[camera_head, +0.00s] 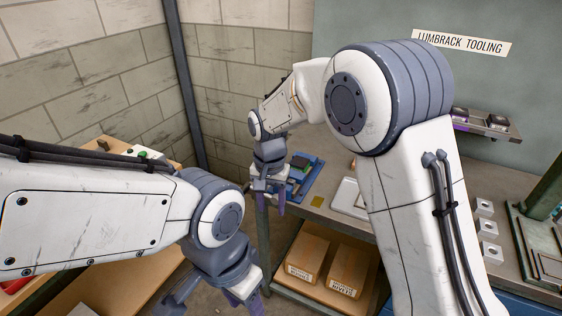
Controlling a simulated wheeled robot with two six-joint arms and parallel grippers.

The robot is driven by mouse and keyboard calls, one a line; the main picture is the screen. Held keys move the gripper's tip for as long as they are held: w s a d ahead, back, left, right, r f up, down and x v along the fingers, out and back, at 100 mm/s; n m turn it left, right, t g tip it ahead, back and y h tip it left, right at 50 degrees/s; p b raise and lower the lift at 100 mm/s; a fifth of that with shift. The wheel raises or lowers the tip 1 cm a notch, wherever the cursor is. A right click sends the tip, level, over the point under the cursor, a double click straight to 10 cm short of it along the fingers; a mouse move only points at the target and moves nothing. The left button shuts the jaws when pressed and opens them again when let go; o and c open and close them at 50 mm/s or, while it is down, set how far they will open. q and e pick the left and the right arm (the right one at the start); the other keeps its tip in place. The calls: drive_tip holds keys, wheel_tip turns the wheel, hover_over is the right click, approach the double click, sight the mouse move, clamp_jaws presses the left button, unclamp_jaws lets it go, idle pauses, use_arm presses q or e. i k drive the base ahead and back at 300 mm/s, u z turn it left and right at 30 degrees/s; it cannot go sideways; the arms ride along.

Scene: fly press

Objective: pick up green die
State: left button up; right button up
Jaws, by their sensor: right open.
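A dark green block (298,173), which looks like the green die, sits in a blue tray (313,177) on the grey bench's left end. It is partly hidden behind my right gripper. My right gripper (269,199) hangs fingers down, open, just left of and in front of the tray, with purple fingertips apart. I cannot tell whether it touches the tray. My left gripper (215,298) is low at the bottom edge, partly cut off, away from the tray; I cannot tell its opening. A small green thing (144,154) lies on the wooden bench at left.
The grey bench (405,232) holds a pale tray (349,196), a yellow square (317,201) and several pale blocks with holes (487,229). A green press (545,215) stands at right. Cardboard boxes (349,268) sit on the shelf below. A wall shelf (487,128) holds small parts.

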sight(300, 164)
drive_tip(key=u, duration=0.15)
drive_tip(key=i, duration=1.1)
drive_tip(key=z, duration=0.5)
